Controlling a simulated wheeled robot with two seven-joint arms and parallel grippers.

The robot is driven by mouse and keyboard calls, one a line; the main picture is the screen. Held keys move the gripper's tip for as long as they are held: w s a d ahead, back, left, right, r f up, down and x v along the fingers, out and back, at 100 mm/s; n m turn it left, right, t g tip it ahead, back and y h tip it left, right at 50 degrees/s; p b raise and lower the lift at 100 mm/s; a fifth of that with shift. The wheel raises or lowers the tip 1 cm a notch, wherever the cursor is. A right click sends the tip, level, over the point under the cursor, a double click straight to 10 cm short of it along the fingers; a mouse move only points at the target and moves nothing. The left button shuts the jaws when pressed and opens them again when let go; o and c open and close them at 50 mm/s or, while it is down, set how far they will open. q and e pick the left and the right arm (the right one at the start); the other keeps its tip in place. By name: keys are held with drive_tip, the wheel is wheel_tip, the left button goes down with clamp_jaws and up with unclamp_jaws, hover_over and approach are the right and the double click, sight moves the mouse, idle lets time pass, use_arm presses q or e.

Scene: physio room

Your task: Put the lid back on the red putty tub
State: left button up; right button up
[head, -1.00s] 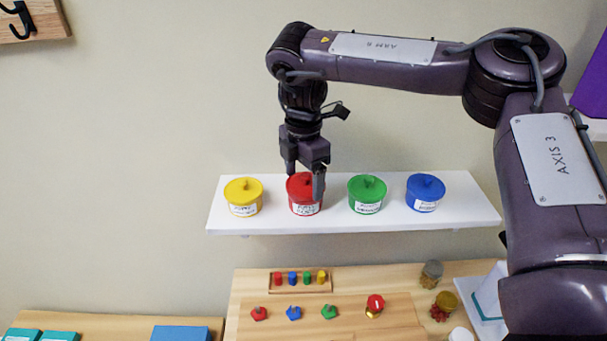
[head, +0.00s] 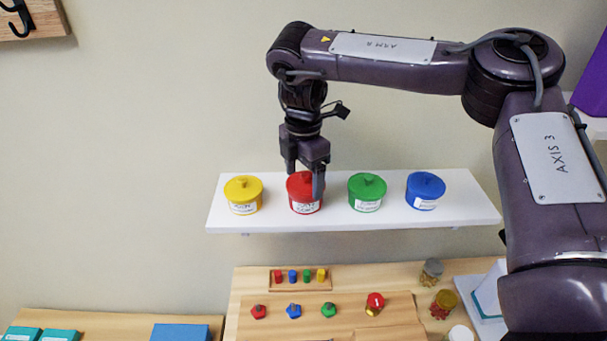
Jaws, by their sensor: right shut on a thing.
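The red putty tub (head: 304,207) stands on the white wall shelf (head: 460,212), between the yellow and green tubs, with a white label on its front. Its red lid (head: 297,184) sits on top of the tub and looks level; whether it is fully seated I cannot tell. My right gripper (head: 305,185) comes down from above and is shut on the lid, with one finger in front at the right and the other at the left. The fingers partly hide the lid and its knob. My left gripper is not in view.
A yellow tub (head: 243,196) stands left of the red one, a green tub (head: 367,193) close on its right, and a blue tub (head: 425,192) further right, all lidded. Below, a wooden table (head: 250,285) holds pegs, small coloured pieces and jars.

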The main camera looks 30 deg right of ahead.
idle(0.3)
drive_tip(key=o, duration=0.9)
drive_tip(key=shift+o, duration=0.2)
drive_tip(key=shift+r, duration=3.5)
drive_tip(key=shift+c, duration=0.3)
clamp_jaws()
drive_tip(key=shift+f, duration=0.15)
